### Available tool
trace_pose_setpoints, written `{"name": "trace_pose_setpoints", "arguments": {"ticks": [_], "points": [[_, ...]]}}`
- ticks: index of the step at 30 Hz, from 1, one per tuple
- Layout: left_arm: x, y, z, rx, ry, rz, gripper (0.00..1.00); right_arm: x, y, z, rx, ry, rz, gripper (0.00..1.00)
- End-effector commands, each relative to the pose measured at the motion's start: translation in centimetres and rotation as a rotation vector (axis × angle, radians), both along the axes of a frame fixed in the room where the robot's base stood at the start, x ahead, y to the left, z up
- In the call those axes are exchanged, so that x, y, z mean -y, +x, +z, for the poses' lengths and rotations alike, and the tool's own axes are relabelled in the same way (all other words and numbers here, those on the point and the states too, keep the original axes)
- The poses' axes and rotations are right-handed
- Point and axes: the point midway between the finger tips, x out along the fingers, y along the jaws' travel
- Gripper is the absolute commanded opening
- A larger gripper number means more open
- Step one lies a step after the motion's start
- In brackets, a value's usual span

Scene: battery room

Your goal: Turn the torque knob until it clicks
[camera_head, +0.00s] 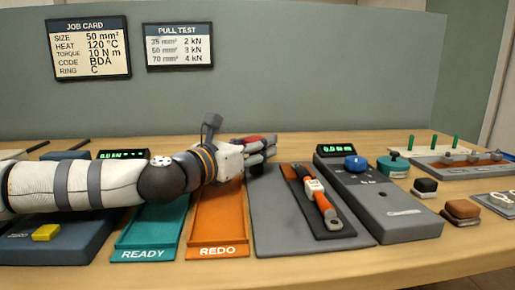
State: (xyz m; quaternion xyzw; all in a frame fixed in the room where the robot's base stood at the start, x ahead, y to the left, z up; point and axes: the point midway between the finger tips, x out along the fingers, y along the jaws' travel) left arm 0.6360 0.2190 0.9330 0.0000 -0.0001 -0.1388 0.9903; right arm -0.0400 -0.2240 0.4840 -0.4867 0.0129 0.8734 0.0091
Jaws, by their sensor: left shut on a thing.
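A tool with an orange handle and white collar (318,198) lies on a dark strip to the right, apart from the gripper. A blue knob (357,163) sits on a grey device (375,195) with a green display. I cannot tell which part is the torque knob. My right gripper is not in view.
The orange REDO tray (216,222) and teal READY tray (150,230) lie below my arm. A dark box with a yellow button (47,232) is at left. A teal round thing (393,165), dark blocks (425,186) and a post rack (450,168) stand at right.

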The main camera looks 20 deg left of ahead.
Motion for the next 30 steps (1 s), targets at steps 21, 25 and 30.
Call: {"name": "trace_pose_setpoints", "arguments": {"ticks": [21,25,30], "points": [[-0.02,0.02,0.08,0.001,0.0,-0.045,0.58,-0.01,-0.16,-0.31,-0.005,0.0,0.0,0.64],[0.0,0.01,0.06,0.001,0.0,-0.045,0.64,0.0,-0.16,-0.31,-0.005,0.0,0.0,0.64],[0.0,-0.02,0.04,0.0,0.0,-0.045,0.64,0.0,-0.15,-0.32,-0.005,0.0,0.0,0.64]]}}
